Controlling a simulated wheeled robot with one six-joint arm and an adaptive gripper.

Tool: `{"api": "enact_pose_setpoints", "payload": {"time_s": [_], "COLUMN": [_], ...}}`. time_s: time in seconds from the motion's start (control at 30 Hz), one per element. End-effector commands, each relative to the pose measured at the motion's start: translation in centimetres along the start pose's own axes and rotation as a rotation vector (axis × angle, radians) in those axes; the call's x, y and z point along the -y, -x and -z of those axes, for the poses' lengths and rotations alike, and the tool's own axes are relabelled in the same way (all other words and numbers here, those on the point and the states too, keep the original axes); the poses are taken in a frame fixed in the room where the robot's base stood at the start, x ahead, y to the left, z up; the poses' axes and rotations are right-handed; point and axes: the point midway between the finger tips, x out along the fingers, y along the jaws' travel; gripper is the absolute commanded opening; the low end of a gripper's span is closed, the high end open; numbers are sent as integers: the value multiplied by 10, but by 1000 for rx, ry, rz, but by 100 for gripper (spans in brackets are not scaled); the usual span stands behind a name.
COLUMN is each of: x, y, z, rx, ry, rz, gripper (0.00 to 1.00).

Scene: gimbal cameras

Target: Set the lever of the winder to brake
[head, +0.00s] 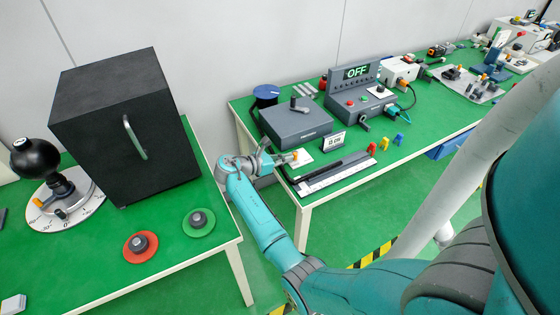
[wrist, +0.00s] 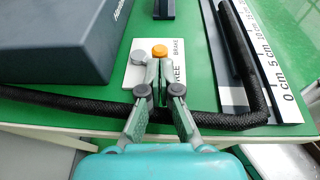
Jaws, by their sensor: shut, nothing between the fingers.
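The winder is a dark grey box (head: 293,122) with a crank on top; its corner also fills the upper left of the wrist view (wrist: 60,40). Beside it lies a white plate (wrist: 137,75) with a grey round pivot (wrist: 137,55) and the lever's orange knob (wrist: 160,51). The knob sits beside the word BRAKE. Below that word, letters ending in "EE" are partly covered by a finger. My gripper (wrist: 158,78) is shut and empty, its fingertips over the plate just below the knob; contact cannot be told. In the head view my gripper (head: 275,160) is at the table's left edge.
A black hose (wrist: 70,100) runs along the edge under my gripper and beside a ruler (wrist: 265,70). A display unit reading OFF (head: 360,88) and small coloured clips (head: 385,143) stand to the right. A left table holds a black cabinet (head: 90,110).

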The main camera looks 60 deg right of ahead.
Motion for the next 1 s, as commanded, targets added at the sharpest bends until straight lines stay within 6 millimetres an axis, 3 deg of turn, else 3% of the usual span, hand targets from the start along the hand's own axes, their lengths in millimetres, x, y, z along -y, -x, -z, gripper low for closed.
{"api": "enact_pose_setpoints", "payload": {"time_s": [1.0], "x": [7], "y": [-4], "z": [-1], "rx": [1], "ry": [33], "rz": [-104], "gripper": [0]}}
